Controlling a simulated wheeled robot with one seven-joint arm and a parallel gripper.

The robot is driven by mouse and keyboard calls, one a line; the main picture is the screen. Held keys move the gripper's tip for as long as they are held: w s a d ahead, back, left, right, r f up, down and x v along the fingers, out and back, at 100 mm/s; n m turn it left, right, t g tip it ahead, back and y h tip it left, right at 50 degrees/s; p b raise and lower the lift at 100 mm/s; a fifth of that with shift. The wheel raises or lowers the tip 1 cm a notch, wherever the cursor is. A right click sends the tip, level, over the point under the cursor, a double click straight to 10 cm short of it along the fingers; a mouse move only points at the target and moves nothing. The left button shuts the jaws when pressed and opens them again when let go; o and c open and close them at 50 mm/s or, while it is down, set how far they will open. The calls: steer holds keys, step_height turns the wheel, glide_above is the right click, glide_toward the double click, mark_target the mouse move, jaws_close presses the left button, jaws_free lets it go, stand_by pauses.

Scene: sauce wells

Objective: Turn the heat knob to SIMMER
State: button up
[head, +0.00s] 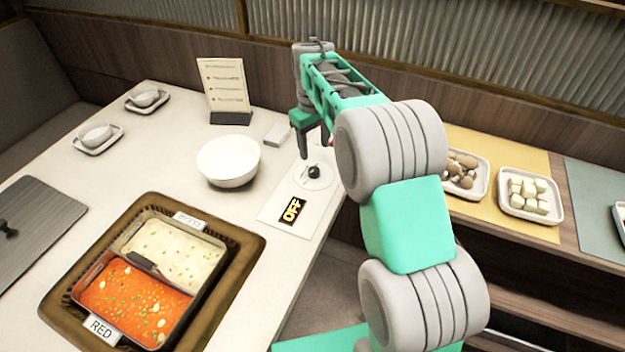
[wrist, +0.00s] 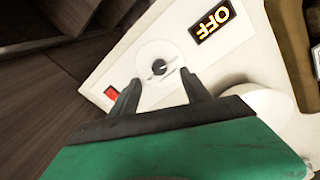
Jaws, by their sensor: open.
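The heat knob (head: 314,171) is a small black knob on a round white dial, set on a white panel at the table's right edge. It also shows in the wrist view (wrist: 158,68). A black display (head: 293,209) beside it reads OFF in yellow; the wrist view shows it too (wrist: 212,20). My gripper (head: 314,142) is open, with its fingers pointing down at the panel near the knob. In the wrist view its two dark fingers (wrist: 160,92) are spread, with the knob between and just beyond their tips. I cannot tell whether they touch the panel.
A divided pot (head: 98,258) of red and pale broth sits in the table at front left. A white bowl (head: 228,162) and a menu stand (head: 230,117) are left of the panel. A red switch (wrist: 112,92) is on the panel. Food trays (head: 530,196) lie right of my arm.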

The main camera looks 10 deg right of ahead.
mark_target(314, 170)
steer(key=w+f, duration=0.1)
steer(key=f, duration=0.2)
steer(key=shift+w+a+f, duration=0.1)
steer(key=shift+w, duration=0.3)
steer(key=f, duration=0.7)
steer(key=shift+w+d+f, duration=0.1)
steer(key=shift+d+f, duration=0.1)
steer(key=shift+d, duration=0.05)
jaws_close()
